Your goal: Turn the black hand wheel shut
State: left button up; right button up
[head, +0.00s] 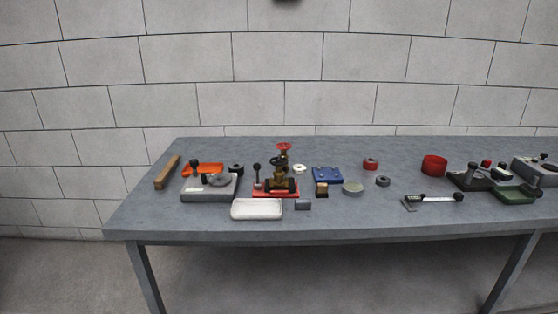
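A small pumpset stands on a red base (275,194) on the grey table, left of the picture's middle. It has a brass-coloured valve body (284,172) with a red hand wheel (283,146) on top. A black hand wheel (277,159) sits just below and left of the red one, partly against the valve body. A black-knobbed lever (257,171) rises at the left of the base. How far the black wheel is turned cannot be told at this size. Neither of my grippers is in view, and nothing touches the pumpset.
A white tray (257,209) and a small grey block (302,204) lie in front of the pumpset. A grey device (209,190) stands left, a blue block (327,175) right. A caliper-like tool (433,199) lies farther right. The table's (340,226) front strip is clear.

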aim_at(277, 163)
jog(key=z, duration=1.95)
jog(key=i, duration=1.3)
jog(key=u, duration=1.9)
